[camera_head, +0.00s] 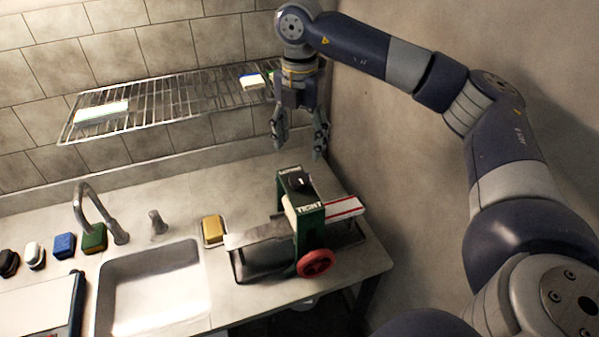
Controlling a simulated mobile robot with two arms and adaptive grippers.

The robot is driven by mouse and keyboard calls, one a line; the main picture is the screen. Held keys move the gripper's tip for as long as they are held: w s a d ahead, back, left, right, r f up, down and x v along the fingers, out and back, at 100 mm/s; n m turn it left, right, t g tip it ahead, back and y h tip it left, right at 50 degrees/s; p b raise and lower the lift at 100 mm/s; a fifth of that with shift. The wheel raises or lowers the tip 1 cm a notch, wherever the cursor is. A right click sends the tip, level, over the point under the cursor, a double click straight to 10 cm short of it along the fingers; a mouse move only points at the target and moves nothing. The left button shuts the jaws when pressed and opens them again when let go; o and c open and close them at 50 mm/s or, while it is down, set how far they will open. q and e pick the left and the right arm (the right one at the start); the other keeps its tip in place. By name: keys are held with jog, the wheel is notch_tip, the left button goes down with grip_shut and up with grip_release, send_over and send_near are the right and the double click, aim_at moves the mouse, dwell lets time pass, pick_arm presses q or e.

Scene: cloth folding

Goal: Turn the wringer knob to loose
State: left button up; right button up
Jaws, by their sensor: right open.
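The wringer (309,233) is a green frame standing on the counter right of the sink, with a red wheel (316,263) at its front. Its black knob (298,181) sits on top with a white mark; a label reading "TIGHT" is on the near side, and the label on the far side is too small to read surely. My right gripper (299,150) hangs above and behind the knob, pointing down, open and empty, apart from the wringer. My left gripper is not in view.
A wire rack (160,103) is on the tiled wall, left of my right gripper. A sink (152,290) with a faucet (95,210) is at left. A yellow sponge (212,229) lies beside the wringer. A wall closes off the right side.

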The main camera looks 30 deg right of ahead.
aim_at(299, 178)
notch_tip(299, 178, down, 9)
jog(key=p, duration=0.3)
jog(key=shift+r+p, duration=0.2)
jog(key=shift+p, duration=0.1)
jog(key=shift+a+f, duration=0.1)
jog(key=shift+f, duration=0.6)
jog(key=c, duration=1.1)
